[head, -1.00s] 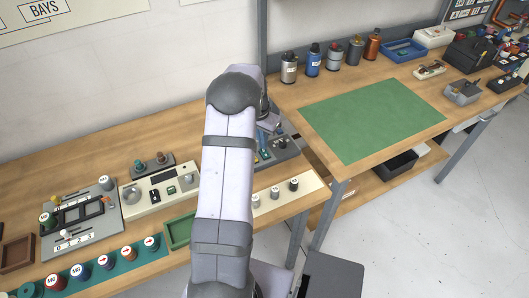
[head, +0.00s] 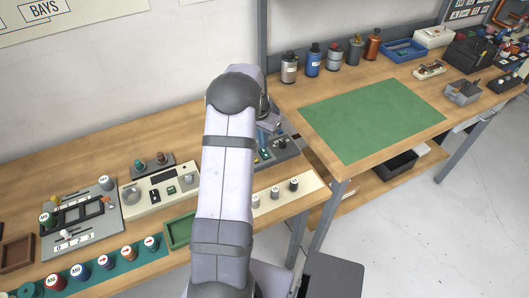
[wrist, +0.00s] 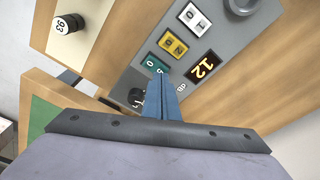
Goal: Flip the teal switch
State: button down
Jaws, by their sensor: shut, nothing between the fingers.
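The teal switch (wrist: 154,65) is a small rectangular rocker with white marks, set in a grey panel (wrist: 225,35) in the wrist view. It sits in a row with a yellow rocker (wrist: 172,43) and a white one (wrist: 194,18). My gripper (wrist: 162,80) has its blue fingers shut together, empty, with the tips right at the teal switch's near edge. The fingers hide part of it, and I cannot tell whether they touch. In the head view my arm covers part of the panel (head: 287,153).
A black display reading 12 (wrist: 203,68) lies right of the fingers, and a black control (wrist: 137,97) lies left. In the head view, a cream-coloured device (head: 160,190) is left of my arm; the green mat (head: 372,115) is clear.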

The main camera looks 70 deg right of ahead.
jog(key=shift+f+b, duration=0.5)
jog(key=shift+f, duration=0.25)
dwell(0.6)
jog(key=shift+r, duration=0.1)
notch_tip(320, 180, up, 7)
jog(key=p, duration=0.5)
dwell(0.4)
dwell(0.4)
jog(key=w+a+r+n, duration=0.3)
jog(key=w+a+n, duration=0.2)
jog(key=w+a, duration=0.65)
jog(key=w+a+r+n, duration=0.2)
jog(key=w+a+n, duration=0.45)
jog(key=a, duration=0.85)
jog(key=a+n+y, duration=0.2)
jog(key=a+n, duration=0.2)
jog(key=a, duration=1.1)
jog(key=s+a+n, duration=0.6)
jog(key=s+a, duration=0.1)
jog(key=a, duration=0.4)
notch_tip(320, 180, down, 21)
jog(key=b, duration=2.1)
jog(key=shift+d, duration=0.25)
